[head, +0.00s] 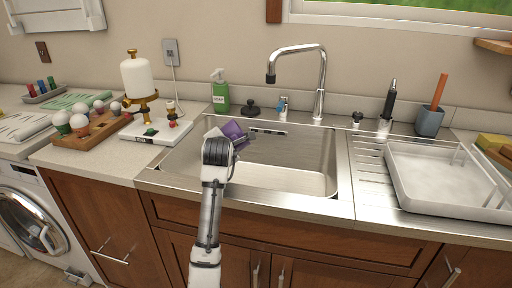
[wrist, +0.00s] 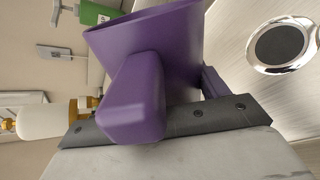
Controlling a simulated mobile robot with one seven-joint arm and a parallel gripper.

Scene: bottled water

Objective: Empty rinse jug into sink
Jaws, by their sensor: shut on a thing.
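The purple rinse jug (head: 235,131) is held at the back left of the sink (head: 290,170), above the basin. In the wrist view the jug (wrist: 178,50) fills the upper middle, with its thick handle (wrist: 135,100) towards the camera. My gripper (head: 228,140) is shut on the jug, and its dark jaw bar shows in the wrist view (wrist: 195,122). The jug looks tilted in the head view, but its mouth and any water inside are hidden. No stream of water shows. The sink drain (wrist: 280,43) shows right of the jug in the wrist view.
A chrome tap (head: 320,85) arches over the sink's back. A green soap bottle (head: 220,92) and a dark stopper (head: 250,108) stand behind it. A white stand with a brass-fitted vessel (head: 138,77) is left. A white tray (head: 420,185) lies on the right drainer.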

